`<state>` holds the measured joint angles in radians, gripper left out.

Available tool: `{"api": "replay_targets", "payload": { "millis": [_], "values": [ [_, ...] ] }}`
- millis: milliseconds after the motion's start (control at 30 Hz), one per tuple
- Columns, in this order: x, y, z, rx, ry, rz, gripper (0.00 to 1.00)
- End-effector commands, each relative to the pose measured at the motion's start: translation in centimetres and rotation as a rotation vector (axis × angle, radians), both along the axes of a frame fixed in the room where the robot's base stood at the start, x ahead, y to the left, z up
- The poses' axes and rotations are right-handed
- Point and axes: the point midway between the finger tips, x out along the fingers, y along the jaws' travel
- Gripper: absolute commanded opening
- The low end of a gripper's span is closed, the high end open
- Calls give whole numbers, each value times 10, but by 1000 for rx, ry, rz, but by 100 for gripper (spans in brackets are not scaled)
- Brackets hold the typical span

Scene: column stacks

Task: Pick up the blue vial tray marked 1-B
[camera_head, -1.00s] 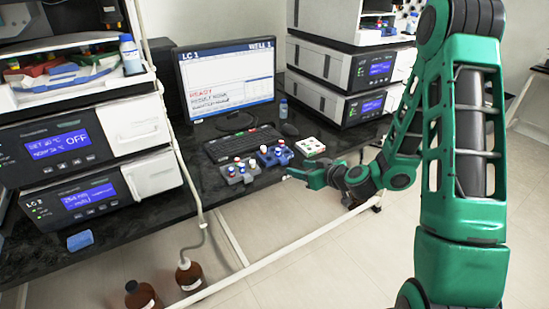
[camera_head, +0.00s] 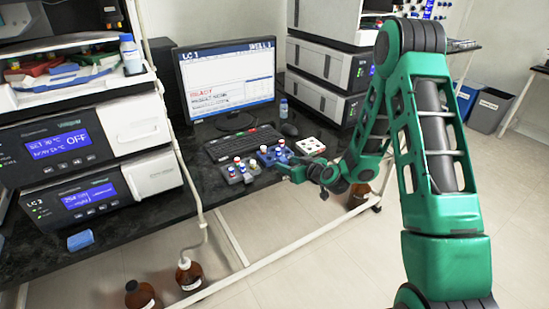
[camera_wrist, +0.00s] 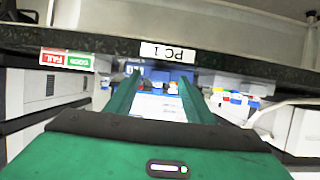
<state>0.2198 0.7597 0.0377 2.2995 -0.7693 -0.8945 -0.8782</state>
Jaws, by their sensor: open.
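The blue vial tray (camera_head: 270,158) holds several vials with coloured caps and sits near the front edge of the dark bench, in front of the keyboard. Its 1-B marking is too small to read. My gripper (camera_head: 286,170) is at the bench's front edge, just in front of the blue tray. In the wrist view, the open green fingers (camera_wrist: 161,80) point toward the blue tray (camera_wrist: 158,75), which shows between and beyond their tips. Nothing is held. I cannot tell whether the fingertips touch the tray.
A grey vial tray (camera_head: 237,175) stands close on the left and a white tray (camera_head: 310,146) on the right. Behind are a keyboard (camera_head: 232,143), monitor (camera_head: 226,83) and mouse (camera_head: 289,130). The bench's front edge carries an upside-down PC 1 label (camera_wrist: 168,52) in the wrist view.

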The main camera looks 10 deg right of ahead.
Motion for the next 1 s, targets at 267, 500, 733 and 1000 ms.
{"api": "replay_targets", "payload": {
  "millis": [267,500,733,1000],
  "values": [
    [15,5,-6,1,-1,-1,48],
    [15,5,-6,1,-1,-1,27],
    [15,5,-5,0,-2,-1,3],
    [15,5,-2,1,-3,-1,3]
  ]
}}
